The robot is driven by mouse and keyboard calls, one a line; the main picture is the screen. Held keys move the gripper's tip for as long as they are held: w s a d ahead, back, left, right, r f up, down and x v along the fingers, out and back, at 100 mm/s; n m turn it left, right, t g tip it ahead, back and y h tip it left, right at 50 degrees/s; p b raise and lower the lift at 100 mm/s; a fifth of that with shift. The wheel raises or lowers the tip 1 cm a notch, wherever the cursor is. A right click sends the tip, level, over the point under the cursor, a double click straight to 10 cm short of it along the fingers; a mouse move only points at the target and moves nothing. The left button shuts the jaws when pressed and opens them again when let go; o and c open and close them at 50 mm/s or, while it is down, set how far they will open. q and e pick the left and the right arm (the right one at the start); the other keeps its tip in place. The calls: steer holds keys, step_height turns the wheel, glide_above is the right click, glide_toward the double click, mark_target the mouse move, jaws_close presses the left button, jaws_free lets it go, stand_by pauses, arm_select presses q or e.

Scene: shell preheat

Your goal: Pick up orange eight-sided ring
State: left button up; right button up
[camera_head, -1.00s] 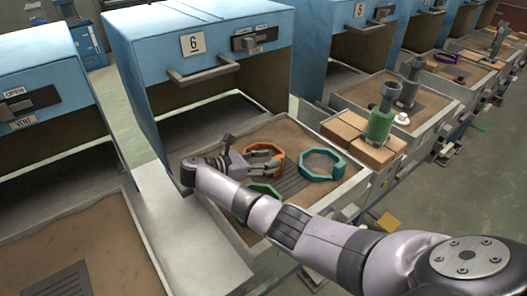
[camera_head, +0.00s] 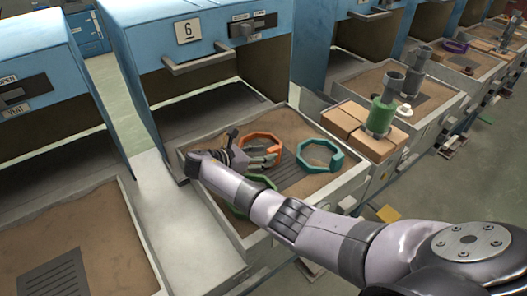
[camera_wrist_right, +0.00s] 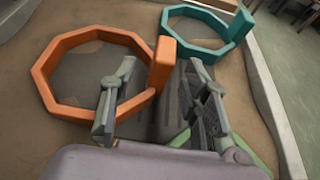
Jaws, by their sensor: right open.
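The orange eight-sided ring (camera_head: 275,150) lies on the sandy tray (camera_head: 352,190) under the blue oven marked 6. In the right wrist view the ring (camera_wrist_right: 42,88) is at the left, with its upright block at its right side. My right gripper (camera_head: 268,157) is open and low over the ring. In the wrist view its left finger is over the ring's inside and its right finger is outside, with the ring's block side between them in the picture. Contact cannot be told. My left gripper is not in view.
A teal ring (camera_head: 340,163) lies to the right of the orange one. A green ring (camera_head: 240,211) lies nearer, partly behind my arm. Cardboard boxes (camera_head: 345,118) and a green cylinder (camera_head: 380,115) stand right of the tray. The blue oven (camera_head: 205,30) rises behind.

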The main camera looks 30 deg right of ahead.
mark_target(275, 146)
steer(key=x, duration=0.5)
steer(key=shift+d+f, duration=0.25)
steer(key=shift+f, duration=0.15)
jaws_close()
steer(key=shift+r, duration=0.1)
stand_by(0.3)
